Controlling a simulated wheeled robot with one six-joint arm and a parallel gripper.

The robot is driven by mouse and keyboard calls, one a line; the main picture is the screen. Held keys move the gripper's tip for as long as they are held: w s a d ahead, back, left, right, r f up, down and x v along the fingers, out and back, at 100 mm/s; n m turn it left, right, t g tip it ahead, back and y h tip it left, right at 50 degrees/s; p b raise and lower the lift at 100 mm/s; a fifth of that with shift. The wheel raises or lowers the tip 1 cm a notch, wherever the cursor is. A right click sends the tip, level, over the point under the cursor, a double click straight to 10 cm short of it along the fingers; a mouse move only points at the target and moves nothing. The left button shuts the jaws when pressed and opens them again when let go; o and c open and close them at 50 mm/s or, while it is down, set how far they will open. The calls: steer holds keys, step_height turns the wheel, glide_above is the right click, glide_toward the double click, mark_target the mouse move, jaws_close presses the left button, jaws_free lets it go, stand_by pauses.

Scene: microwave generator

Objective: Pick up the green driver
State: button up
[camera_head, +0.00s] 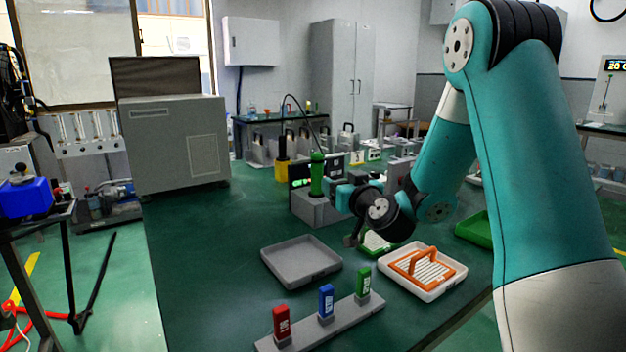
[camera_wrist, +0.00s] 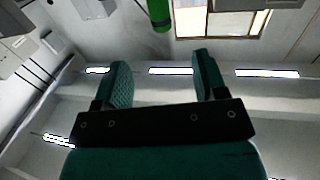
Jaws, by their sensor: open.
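The green driver (camera_head: 317,174) stands upright in a grey holder (camera_head: 314,209) on the green table, with a black cable curving up from its top. Its lower end also shows at the top of the wrist view (camera_wrist: 159,14). My gripper (camera_head: 342,197) is just right of the driver in the head view, near the holder. In the wrist view my gripper (camera_wrist: 162,62) has its two teal fingers spread apart with nothing between them. The driver lies beyond the fingertips, between their lines. The fingers are small and partly hidden by my wrist in the head view.
A grey tray (camera_head: 283,272) lies in front of the holder. A white tray (camera_head: 441,288) with an orange-handled rack stands at right. Red, blue and green blocks stand on a grey bar (camera_head: 303,340) at the front. A large grey box (camera_head: 160,183) stands at left.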

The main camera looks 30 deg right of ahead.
mark_target(319, 165)
steer(key=w+p, duration=0.2)
steer(key=w, duration=0.1)
steer(key=w+d+p, duration=0.1)
steer(key=w+p, duration=0.1)
steer(key=w, duration=0.1)
steer(key=w+p, duration=0.2)
steer(key=w, duration=0.1)
steer(key=shift+w+d+r, duration=0.2)
steer(key=shift+d, duration=0.1)
steer(key=w+p, duration=0.1)
steer(key=w, duration=0.1)
steer(key=w+p, duration=0.1)
steer(key=w, duration=0.1)
steer(key=shift+w+d+r+p, duration=0.1)
steer(key=shift+d+r+p, duration=0.1)
steer(key=shift+d+p, duration=0.15)
steer(key=shift+w+d+f, duration=0.1)
steer(key=shift+w+d, duration=0.05)
steer(key=shift+w, duration=0.3)
steer(key=c, duration=1.1)
